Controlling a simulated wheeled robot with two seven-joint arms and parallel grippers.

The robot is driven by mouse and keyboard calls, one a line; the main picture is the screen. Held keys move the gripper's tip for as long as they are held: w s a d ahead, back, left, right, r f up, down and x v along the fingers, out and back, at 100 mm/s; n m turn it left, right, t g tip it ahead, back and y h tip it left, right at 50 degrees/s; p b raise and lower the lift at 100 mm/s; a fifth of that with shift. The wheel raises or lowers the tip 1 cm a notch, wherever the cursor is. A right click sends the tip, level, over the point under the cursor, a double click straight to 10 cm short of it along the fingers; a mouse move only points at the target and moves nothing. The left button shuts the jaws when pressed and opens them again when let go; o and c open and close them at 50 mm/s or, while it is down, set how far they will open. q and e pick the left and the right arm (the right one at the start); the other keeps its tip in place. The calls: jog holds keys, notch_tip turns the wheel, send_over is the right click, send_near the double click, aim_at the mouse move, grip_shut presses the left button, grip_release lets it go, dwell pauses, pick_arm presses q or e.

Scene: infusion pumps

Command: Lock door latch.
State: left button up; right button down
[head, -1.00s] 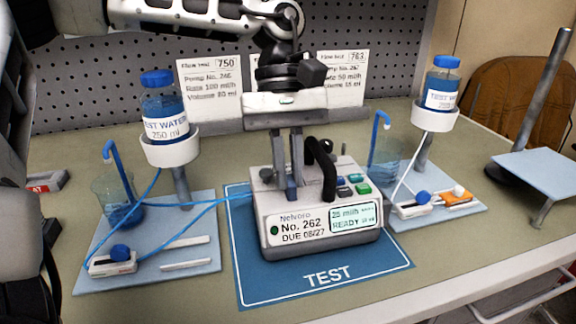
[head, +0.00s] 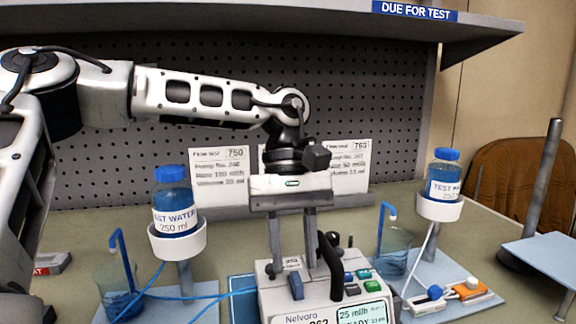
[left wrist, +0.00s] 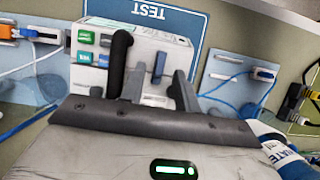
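The infusion pump (head: 300,297) sits on the blue TEST mat (head: 241,286); its lower front is cut off in the head view. A small blue lever (head: 296,287), which looks like the door latch, is on its top left of the black handle (head: 329,265). The lever also shows in the left wrist view (left wrist: 159,67). My left gripper (head: 295,264) points down over the pump. Its fingers are apart, and in the left wrist view the gripper (left wrist: 158,84) has the lever between or just beyond its fingertips, with no clear contact. My right gripper is out of view.
A water bottle on a stand (head: 178,238) with blue tubing is left of the pump. Another stand (head: 440,208) and a beaker (head: 396,252) are right. A metal pole (head: 540,190) stands far right. The pegboard (head: 100,165) closes the back.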

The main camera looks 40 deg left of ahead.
pick_arm(q)
jog(key=p+v, duration=0.2)
jog(key=v, duration=1.2)
